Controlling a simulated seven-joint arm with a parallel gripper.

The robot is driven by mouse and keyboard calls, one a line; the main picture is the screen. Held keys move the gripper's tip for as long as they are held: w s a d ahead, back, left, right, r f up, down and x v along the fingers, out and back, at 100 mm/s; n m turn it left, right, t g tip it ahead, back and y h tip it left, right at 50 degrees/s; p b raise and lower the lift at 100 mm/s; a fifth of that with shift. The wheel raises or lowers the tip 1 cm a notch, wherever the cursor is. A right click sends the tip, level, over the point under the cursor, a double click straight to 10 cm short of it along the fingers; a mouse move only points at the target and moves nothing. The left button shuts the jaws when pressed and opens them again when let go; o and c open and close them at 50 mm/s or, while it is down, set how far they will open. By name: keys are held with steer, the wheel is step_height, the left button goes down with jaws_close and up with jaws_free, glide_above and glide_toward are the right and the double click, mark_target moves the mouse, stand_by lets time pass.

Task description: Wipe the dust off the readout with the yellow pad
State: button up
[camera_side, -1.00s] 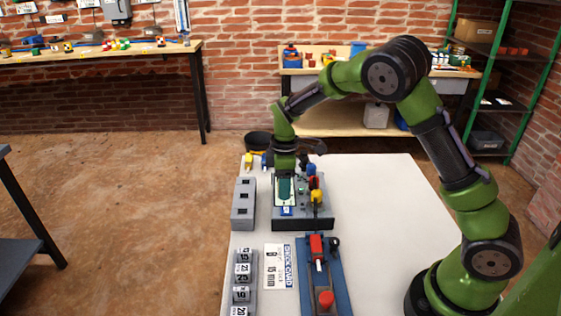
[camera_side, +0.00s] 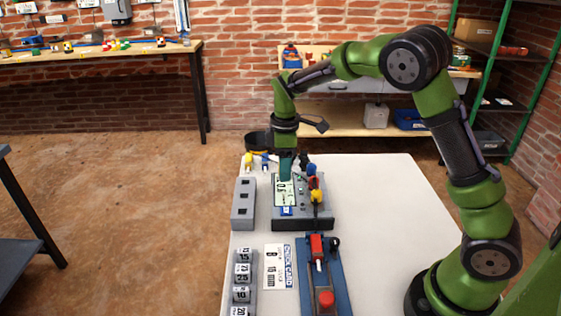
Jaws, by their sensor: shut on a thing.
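The readout (camera_side: 284,193) is a pale green-white panel with dark marks, set in the left part of a grey box (camera_side: 318,213). My gripper (camera_side: 286,174) points down at the readout's far end. It is shut, and what it holds between its teal fingers is mostly hidden; I take it to be the yellow pad, whose yellow I cannot make out. Whether it touches the panel I cannot tell. The near part of the readout is uncovered; any dust on it is too small to tell.
Red, yellow and blue plugs with leads (camera_side: 315,190) stand right of the readout. A blue fixture with red parts (camera_side: 322,275), a printed card (camera_side: 280,266) and a numbered rack (camera_side: 242,280) lie nearer. The table's right side is clear.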

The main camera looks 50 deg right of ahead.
steer(key=shift+r, duration=0.25)
steer(key=shift+r, duration=1.45)
steer(key=shift+a+f, duration=0.1)
steer(key=shift+a, duration=0.3)
steer(key=s+a+f+n, duration=0.1)
steer(key=a+f+n, duration=0.1)
steer(key=a+n, duration=0.6)
steer(key=n, duration=1)
glide_toward(248, 241)
step_height(248, 241, down, 6)
steer(key=shift+f, duration=0.25)
steer(key=shift+f, duration=0.1)
